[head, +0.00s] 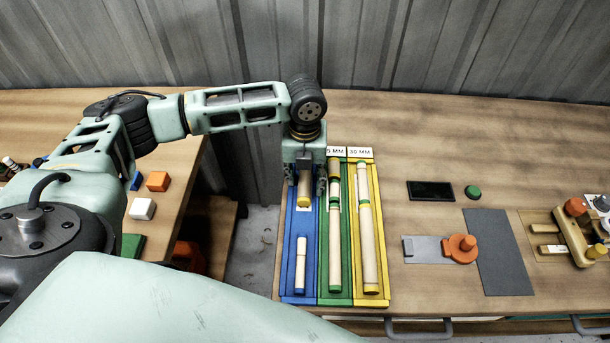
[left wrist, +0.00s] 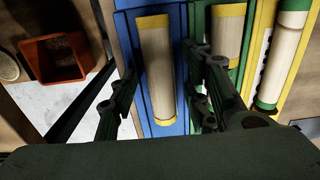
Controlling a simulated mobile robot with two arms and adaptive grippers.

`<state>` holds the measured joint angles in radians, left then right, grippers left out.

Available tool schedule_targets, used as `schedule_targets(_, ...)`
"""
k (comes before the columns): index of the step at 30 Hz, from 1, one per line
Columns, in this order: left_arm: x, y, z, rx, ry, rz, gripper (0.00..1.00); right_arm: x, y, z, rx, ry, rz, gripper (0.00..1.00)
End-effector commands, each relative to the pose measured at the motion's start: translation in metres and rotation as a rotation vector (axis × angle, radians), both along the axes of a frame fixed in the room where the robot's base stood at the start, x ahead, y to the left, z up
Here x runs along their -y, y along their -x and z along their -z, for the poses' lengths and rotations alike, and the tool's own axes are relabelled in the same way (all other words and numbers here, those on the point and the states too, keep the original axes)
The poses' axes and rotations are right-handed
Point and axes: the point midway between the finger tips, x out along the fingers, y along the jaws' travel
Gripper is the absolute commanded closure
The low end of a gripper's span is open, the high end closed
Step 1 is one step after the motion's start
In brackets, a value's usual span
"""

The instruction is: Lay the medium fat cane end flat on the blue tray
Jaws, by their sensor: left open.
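My left gripper (head: 304,185) is open above the far part of the blue tray (head: 288,286), pointing down. A fat pale cane piece with a yellow band at each end (left wrist: 157,72) lies lengthwise over the blue tray (left wrist: 128,25) in the left wrist view. It is between the spread fingers, with gaps showing beside it. In the head view only its near yellow end (head: 304,201) shows below the gripper. Whether it touches the tray along its full length is hard to tell. My right gripper is not in view.
The green tray (head: 324,290) and yellow tray (head: 384,220) adjoin on the right, holding several canes. Further right are a black panel (head: 431,190), a green button (head: 473,192), an orange clamp (head: 461,247) and a grey mat (head: 498,252). Left is a gap before another table.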

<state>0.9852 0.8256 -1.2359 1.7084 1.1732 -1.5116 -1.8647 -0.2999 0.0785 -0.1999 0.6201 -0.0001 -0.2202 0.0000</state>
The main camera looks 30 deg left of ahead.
Motion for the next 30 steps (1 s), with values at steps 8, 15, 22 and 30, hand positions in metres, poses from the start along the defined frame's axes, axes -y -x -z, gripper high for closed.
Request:
schedule_targets(8, 0.0, -0.002, -0.043, 0.006, 0.001, -0.001, 0.56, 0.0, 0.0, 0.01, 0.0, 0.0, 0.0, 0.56)
schedule_targets(15, 0.0, -0.001, -0.093, 0.004, 0.001, 0.0, 0.56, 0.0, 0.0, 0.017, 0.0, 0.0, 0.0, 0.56)
schedule_targets(22, 0.0, -0.001, -0.118, 0.002, 0.001, -0.001, 0.56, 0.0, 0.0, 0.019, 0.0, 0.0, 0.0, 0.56)
schedule_targets(30, 0.0, 0.0, -0.121, 0.0, 0.0, -0.001, 0.56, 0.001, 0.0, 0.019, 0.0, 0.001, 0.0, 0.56)
